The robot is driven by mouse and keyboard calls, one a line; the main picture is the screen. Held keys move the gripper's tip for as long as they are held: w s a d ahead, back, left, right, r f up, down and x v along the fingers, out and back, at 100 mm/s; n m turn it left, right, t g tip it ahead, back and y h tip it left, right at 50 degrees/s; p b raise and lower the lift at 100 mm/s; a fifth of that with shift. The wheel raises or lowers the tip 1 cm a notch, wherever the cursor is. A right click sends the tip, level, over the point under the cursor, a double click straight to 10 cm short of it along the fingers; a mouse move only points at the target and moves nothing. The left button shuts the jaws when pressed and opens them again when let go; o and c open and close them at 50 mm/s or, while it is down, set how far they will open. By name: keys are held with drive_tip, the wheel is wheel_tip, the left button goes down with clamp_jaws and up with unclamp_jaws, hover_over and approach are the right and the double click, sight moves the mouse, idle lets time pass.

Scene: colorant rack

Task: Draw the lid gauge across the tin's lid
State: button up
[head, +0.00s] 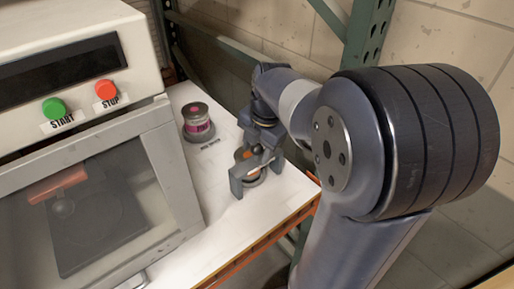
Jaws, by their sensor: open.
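A small tin (198,123) with a pink and white label and a grey lid stands upright on a dark round base on the white shelf top. My gripper (257,176) is open to the right of the tin and nearer the shelf's front. Its fingers point down on either side of a low round thing with orange on it (245,155), which may be the lid gauge; the gripper hides much of it. I cannot tell whether the fingers touch it.
A white machine (70,25) with a green START button (54,108), a red STOP button (106,90) and a glazed door stands at left. Green rack posts (367,35) and an orange shelf edge (262,246) bound the white top (215,205). Its front part is clear.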

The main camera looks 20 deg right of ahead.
wheel_tip(320, 180, up, 10)
drive_tip(key=s+d, duration=0.1)
drive_tip(key=shift+s+r, duration=0.2)
drive_tip(key=shift+s, duration=0.2)
drive_tip(key=shift+f, duration=0.1)
drive_tip(key=f, duration=0.3)
drive_tip(key=w+f, duration=0.1)
drive_tip(key=f, duration=0.3)
drive_tip(key=a+f, duration=0.1)
drive_tip(key=f, duration=0.2)
drive_tip(key=shift+w+f, duration=0.15)
drive_tip(key=shift+w, duration=0.25)
drive_tip(key=shift+w+a, duration=0.2)
drive_tip(key=shift+w, duration=0.45)
